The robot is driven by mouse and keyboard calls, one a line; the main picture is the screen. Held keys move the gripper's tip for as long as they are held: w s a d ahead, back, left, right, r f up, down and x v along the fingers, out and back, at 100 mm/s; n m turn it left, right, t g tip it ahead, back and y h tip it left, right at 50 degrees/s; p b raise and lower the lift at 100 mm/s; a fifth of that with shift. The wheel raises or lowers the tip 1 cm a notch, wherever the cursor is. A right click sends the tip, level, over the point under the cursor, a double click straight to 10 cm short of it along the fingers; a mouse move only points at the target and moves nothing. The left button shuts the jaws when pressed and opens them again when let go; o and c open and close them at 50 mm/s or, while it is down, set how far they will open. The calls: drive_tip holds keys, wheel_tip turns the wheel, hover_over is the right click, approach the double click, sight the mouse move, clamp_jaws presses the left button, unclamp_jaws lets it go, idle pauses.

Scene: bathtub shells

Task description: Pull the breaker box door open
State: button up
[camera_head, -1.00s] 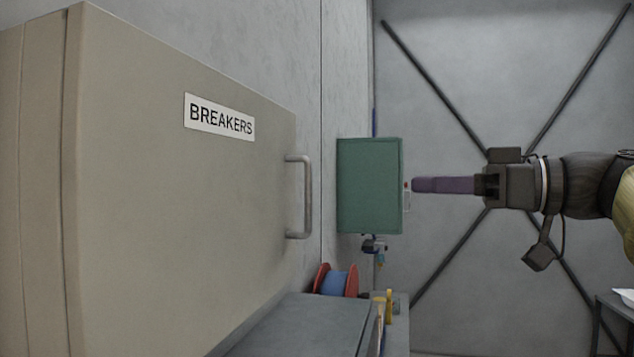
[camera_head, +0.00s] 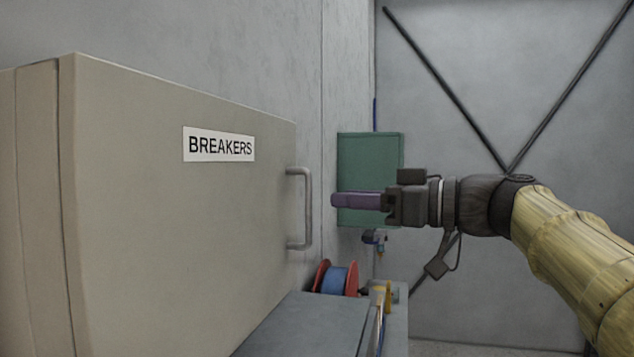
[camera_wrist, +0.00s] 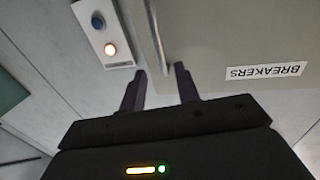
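The beige breaker box (camera_head: 40,200) stands at the left of the head view, its door (camera_head: 180,220) labelled BREAKERS and shut. A grey vertical bar handle (camera_head: 307,208) sits near the door's right edge. My gripper (camera_head: 333,200) points left, a little to the right of the handle in the picture and apart from it. In the wrist view my gripper (camera_wrist: 160,80) has its two dark fingers spread with nothing between them. The handle (camera_wrist: 157,38) shows just beyond the fingertips, between their lines. The door (camera_wrist: 230,40) fills the upper right there.
A green box (camera_head: 365,165) is on the wall behind my gripper. A red and blue spool (camera_head: 338,279) sits by a grey worktop (camera_head: 310,325) below the handle. A white panel with a blue and a lit button (camera_wrist: 104,35) is beside the door.

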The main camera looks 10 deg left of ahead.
drive_tip(key=p+x, duration=0.3)
drive_tip(key=x, duration=0.3)
drive_tip(key=shift+a, duration=0.2)
clamp_jaws()
